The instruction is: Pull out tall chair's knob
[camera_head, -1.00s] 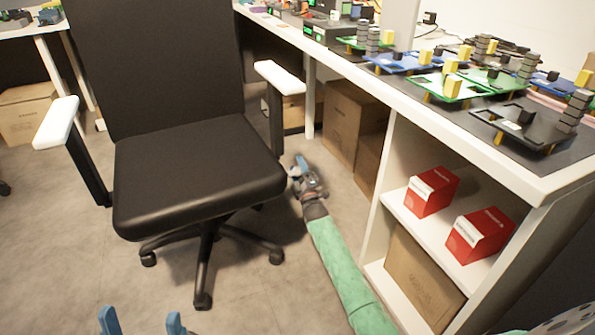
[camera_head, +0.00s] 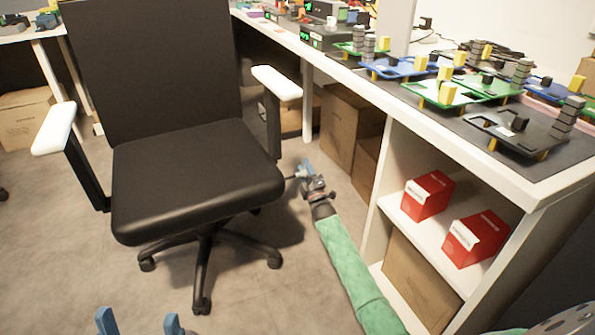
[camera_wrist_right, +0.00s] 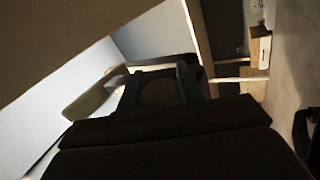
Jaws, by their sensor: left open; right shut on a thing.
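The black office chair (camera_head: 195,175) with white armrests stands at left centre in the head view. My right gripper (camera_head: 303,173) is at the right side of the seat, low by its edge, and is shut on the chair's knob (camera_head: 291,177). Only a short bit of the knob's stem shows between the seat and the fingers. In the right wrist view my right gripper (camera_wrist_right: 160,88) shows its two fingers around a dim roundish shape, too dark to make out well. My left gripper (camera_head: 139,324) is open and empty at the bottom edge, in front of the chair.
A white desk (camera_head: 480,150) with circuit boards runs along the right. Its shelf holds two red boxes (camera_head: 428,194) and a carton (camera_head: 420,285). Cardboard boxes (camera_head: 350,125) stand under the desk, close behind my right gripper. The floor in front of the chair is clear.

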